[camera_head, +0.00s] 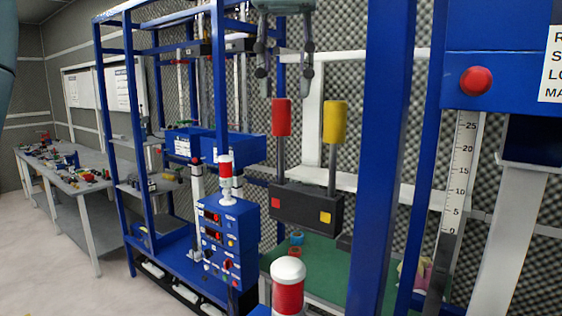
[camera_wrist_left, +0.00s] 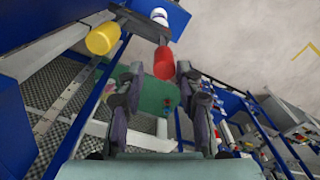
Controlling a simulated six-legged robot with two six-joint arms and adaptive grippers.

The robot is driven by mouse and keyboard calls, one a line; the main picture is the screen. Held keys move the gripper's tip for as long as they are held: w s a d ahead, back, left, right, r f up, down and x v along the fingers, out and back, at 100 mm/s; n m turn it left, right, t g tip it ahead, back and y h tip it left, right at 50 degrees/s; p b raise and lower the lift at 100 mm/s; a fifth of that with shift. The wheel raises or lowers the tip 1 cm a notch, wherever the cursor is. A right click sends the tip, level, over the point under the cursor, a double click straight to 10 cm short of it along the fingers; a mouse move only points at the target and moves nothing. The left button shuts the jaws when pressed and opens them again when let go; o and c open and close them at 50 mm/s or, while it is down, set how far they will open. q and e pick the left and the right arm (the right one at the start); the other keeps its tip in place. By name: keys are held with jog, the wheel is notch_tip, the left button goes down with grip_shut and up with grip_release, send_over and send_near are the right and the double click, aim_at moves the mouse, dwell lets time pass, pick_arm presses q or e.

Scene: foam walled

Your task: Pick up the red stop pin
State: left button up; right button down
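The red stop pin (camera_head: 281,117) is a red cylinder on an upright grey rod set in a black block (camera_head: 306,211). A matching yellow pin (camera_head: 335,122) stands to its right in the same block. My left gripper (camera_head: 285,87) is open and empty, pointing down just above the red pin, its fingers spread to either side of the pin's line. In the left wrist view the red pin (camera_wrist_left: 164,62) shows between and just beyond the open fingertips (camera_wrist_left: 161,74), with no contact visible. The yellow pin (camera_wrist_left: 103,38) is off to the upper left there. My right gripper is not in view.
A thick blue upright (camera_head: 383,150) stands right of the pins, with a white scale (camera_head: 459,170) beyond it. A blue control box (camera_head: 229,240) with a red-white lamp is on the left. A white-topped red post (camera_head: 288,290) rises in front. Foam walls stand behind.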

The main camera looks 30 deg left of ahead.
pick_arm(q)
send_over(281, 154)
jog(key=w, duration=0.2)
jog(key=f, duration=0.5)
jog(key=shift+s+a+f, duration=0.1)
jog(key=shift+s+f, duration=0.1)
jog(key=shift+f, duration=0.15)
jog(key=shift+s+d+f, duration=0.2)
jog(key=shift+s, duration=0.45)
jog(key=shift+s+f, duration=0.2)
jog(key=shift+f, duration=0.3)
jog(key=shift+s+f, duration=0.15)
jog(key=shift+f, duration=0.3)
jog(key=f, duration=0.1)
jog(key=w+f, duration=0.1)
jog(key=f, duration=0.1)
jog(key=shift+w+a, duration=0.25)
jog(key=shift+a, duration=0.1)
jog(key=shift+s+d+r, duration=0.1)
jog(key=shift+s+d, duration=0.1)
jog(key=shift+s, duration=0.1)
jog(key=shift+s+r, duration=0.15)
jog(key=shift+s, duration=0.2)
jog(key=shift+c, duration=1.4)
jog(key=shift+w+a+f, duration=0.1)
jog(key=shift+w+f, duration=0.1)
jog(key=shift+w, duration=0.25)
grip_shut()
